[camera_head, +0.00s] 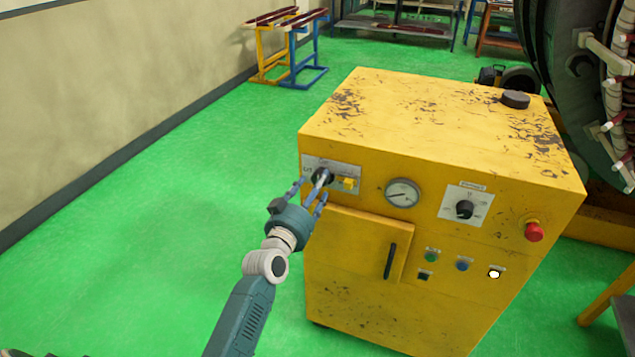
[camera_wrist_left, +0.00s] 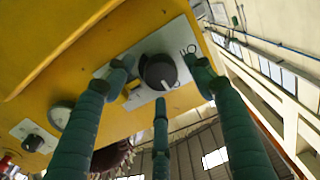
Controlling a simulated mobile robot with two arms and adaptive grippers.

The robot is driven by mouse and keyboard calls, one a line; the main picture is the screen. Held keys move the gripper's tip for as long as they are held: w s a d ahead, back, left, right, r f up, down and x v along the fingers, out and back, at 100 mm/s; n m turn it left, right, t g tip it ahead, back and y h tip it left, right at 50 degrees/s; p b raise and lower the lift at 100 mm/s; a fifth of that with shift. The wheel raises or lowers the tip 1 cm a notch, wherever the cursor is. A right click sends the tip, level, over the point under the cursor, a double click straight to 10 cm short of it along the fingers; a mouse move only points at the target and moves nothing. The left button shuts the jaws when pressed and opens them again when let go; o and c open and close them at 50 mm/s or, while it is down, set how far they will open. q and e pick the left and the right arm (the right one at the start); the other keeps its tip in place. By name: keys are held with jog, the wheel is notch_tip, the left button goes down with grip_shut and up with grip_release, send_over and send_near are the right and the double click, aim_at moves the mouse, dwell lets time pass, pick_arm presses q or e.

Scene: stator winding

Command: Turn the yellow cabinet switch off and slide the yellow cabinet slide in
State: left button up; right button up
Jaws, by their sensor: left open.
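The yellow cabinet (camera_head: 440,120) stands on the green floor in the head view. A black rotary switch (camera_head: 322,176) sits on a pale plate at the upper left of its front. My left gripper (camera_head: 313,189) is open in front of this switch, its fingers partly covering it. In the left wrist view the switch knob (camera_wrist_left: 158,73) lies between the spread tips of my left gripper (camera_wrist_left: 160,80); I cannot tell whether they touch. Below, a yellow front panel with a black handle (camera_head: 390,261), perhaps the slide, stands out from the cabinet front. My right gripper is not in view.
A gauge (camera_head: 402,193), a second black dial (camera_head: 464,209), a red button (camera_head: 534,232) and small buttons sit on the front. A large machine (camera_head: 570,90) stands behind at right. Blue and yellow stands (camera_head: 300,60) are at the back. The floor left is clear.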

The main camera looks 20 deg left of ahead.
pick_arm(q)
jog(key=shift+w, duration=0.8)
jog(key=c, duration=1.1)
jog(key=shift+c, duration=0.2)
